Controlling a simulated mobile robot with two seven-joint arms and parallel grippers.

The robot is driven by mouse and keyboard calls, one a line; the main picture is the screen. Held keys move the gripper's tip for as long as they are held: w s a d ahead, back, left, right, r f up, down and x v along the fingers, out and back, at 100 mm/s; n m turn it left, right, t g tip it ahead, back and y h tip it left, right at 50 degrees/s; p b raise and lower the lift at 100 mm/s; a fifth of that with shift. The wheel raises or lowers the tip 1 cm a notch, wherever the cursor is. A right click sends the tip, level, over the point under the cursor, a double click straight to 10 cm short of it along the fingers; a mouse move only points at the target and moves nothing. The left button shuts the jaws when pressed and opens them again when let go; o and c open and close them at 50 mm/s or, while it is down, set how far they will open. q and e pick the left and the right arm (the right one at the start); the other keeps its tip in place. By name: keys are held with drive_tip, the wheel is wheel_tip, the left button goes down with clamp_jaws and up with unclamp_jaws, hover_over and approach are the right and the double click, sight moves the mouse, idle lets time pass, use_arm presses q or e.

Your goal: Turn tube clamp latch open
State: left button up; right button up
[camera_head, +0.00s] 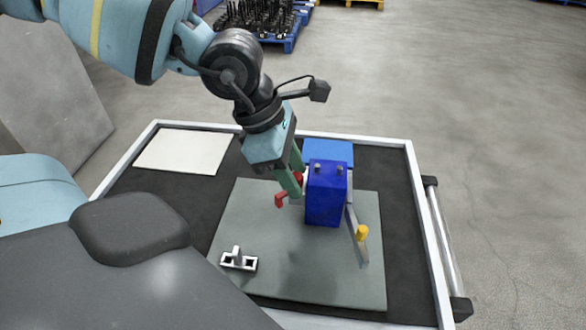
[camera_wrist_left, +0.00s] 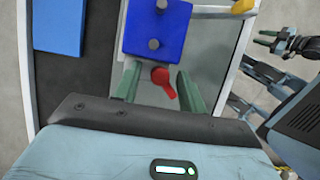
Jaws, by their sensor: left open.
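The tube clamp is a blue block (camera_head: 326,193) upright on the mat, with two grey bolts on top. Its red latch (camera_head: 282,198) sticks out at the block's left side. My left gripper (camera_head: 294,184) is open, with its green fingers pointing down at the latch and partly covering it. In the left wrist view the red latch (camera_wrist_left: 163,80) lies between the two spread fingers (camera_wrist_left: 158,86), just below the blue block (camera_wrist_left: 156,28). I cannot tell whether a finger touches it. My right gripper (camera_wrist_left: 270,40) shows small in the left wrist view.
A grey lever (camera_head: 357,243) with a yellow knob (camera_head: 362,233) is on the block's right. A white bracket (camera_head: 238,260) lies on the grey-green mat (camera_head: 310,275). The mat's front is mostly clear.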

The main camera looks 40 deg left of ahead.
use_arm(q)
drive_tip(key=v, duration=0.7)
drive_tip(key=shift+r+p, duration=0.35)
drive_tip(key=shift+s+f, duration=0.1)
drive_tip(key=shift+s, duration=0.05)
